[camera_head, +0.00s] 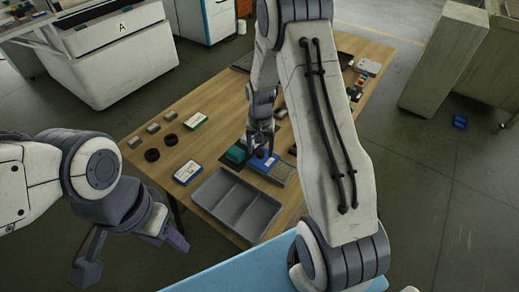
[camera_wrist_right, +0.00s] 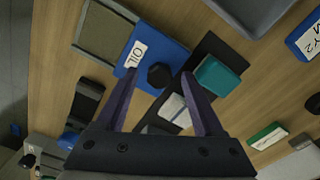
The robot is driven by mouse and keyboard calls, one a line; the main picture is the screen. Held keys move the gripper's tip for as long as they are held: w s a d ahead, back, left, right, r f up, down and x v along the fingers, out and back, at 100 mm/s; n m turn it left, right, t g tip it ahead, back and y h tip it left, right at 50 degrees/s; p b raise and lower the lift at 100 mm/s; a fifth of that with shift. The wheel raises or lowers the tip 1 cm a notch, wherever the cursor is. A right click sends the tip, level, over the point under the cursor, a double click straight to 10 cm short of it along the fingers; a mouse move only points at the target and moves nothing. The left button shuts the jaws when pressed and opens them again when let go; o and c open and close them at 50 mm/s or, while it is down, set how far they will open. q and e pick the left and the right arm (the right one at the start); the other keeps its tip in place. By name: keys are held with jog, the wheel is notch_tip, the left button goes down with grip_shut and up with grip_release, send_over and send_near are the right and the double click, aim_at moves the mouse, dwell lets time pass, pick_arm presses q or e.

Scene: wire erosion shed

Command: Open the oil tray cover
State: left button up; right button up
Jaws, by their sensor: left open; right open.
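The blue cover (camera_wrist_right: 165,42) carries a white label reading OIL and a round black knob (camera_wrist_right: 160,75) at its edge. In the head view the blue cover (camera_head: 259,163) lies on the wooden table beside a shallow grey-tan open section (camera_head: 283,174). My right gripper (camera_wrist_right: 160,73) is open above the cover, with its fingertips on either side of the knob; I cannot tell whether they touch it. In the head view my right gripper (camera_head: 259,147) hides part of the cover. My left gripper (camera_head: 130,255) is open and empty, off the table's near left side.
A teal block (camera_head: 235,154) stands close left of the cover. A grey tray with three compartments (camera_head: 212,207) lies nearer. Labelled boxes (camera_head: 187,172), black pucks (camera_head: 152,155) and grey blocks are on the left. My right arm hides much of the table's right side.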

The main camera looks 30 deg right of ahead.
aim_at(260, 152)
jog(key=shift+r, duration=0.1)
notch_tip(260, 152, up, 10)
jog(key=shift+r, duration=0.15)
dwell(0.5)
jog(key=s+a+r+n, duration=0.3)
jog(key=s+a, duration=0.1)
jog(key=a, duration=0.3)
jog(key=s+a+r+n, duration=0.3)
jog(key=s+a, duration=0.2)
jog(key=a, duration=0.2)
jog(key=s+a+r+n, duration=0.1)
jog(key=s+a+n, duration=0.1)
jog(key=s, duration=0.3)
jog(key=s+a+n, duration=0.2)
jog(key=s+n, duration=0.1)
jog(key=s, duration=0.3)
jog(key=s+a+r+n+y, duration=0.1)
jog(key=s+a+n, duration=0.1)
jog(key=s, duration=0.4)
jog(key=shift+s+a+r+n, duration=0.2)
jog(key=shift+a+r+n, duration=0.2)
jog(key=shift+n, duration=0.2)
